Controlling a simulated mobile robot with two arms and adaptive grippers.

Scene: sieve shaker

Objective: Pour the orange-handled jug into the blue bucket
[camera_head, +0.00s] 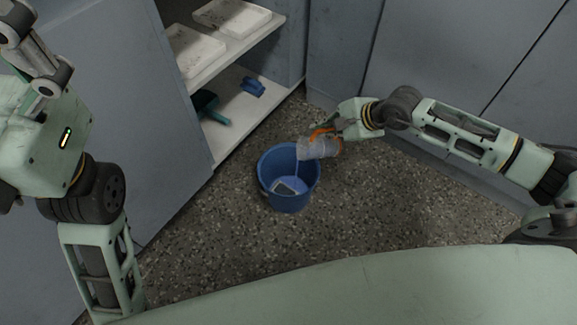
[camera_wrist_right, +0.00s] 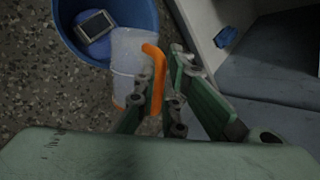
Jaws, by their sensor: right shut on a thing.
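The blue bucket (camera_head: 288,193) stands on the speckled floor in the middle of the head view. A pale grey rectangular object lies inside it. The jug (camera_head: 319,149) is translucent with an orange handle and is tilted over the bucket's right rim, its mouth to the left. A thin pale stream falls from its mouth into the bucket. My right gripper (camera_head: 342,126) is shut on the orange handle (camera_wrist_right: 154,78). In the right wrist view the jug (camera_wrist_right: 127,62) covers part of the bucket (camera_wrist_right: 70,42). My left arm is at the left of the head view; its fingers are out of sight.
An open grey cabinet behind the bucket has white shelves (camera_head: 240,118) with white trays (camera_head: 232,17) above. A blue item (camera_head: 253,87) and a dark teal item (camera_head: 208,106) lie on the lower shelf. Closed grey panels stand at the back right. The floor around the bucket is clear.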

